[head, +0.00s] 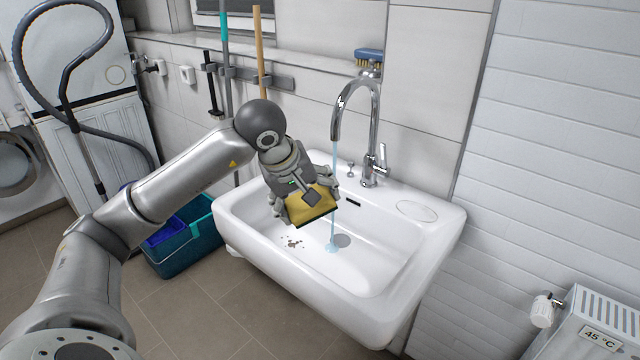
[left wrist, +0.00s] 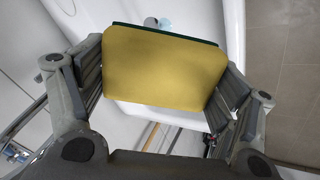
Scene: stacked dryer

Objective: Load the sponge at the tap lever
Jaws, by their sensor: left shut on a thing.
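My left gripper (head: 305,200) is shut on a yellow sponge (head: 316,207) with a dark green side, held over the left part of the white sink basin. In the left wrist view the sponge (left wrist: 165,68) sits between both fingers (left wrist: 163,85). The chrome tap (head: 371,130) stands at the sink's back, and its lever (head: 381,160) is on the right side of its base. A blue stream of water (head: 334,190) runs from the spout to the drain (head: 341,240). The sponge is just left of the stream; whether they touch is unclear. My right gripper is not in view.
The white sink (head: 400,270) has dark specks (head: 292,243) in its basin. A blue brush (head: 369,55) lies on the ledge behind the tap. A teal bucket (head: 185,245) stands on the floor at left. A radiator (head: 595,325) is at lower right.

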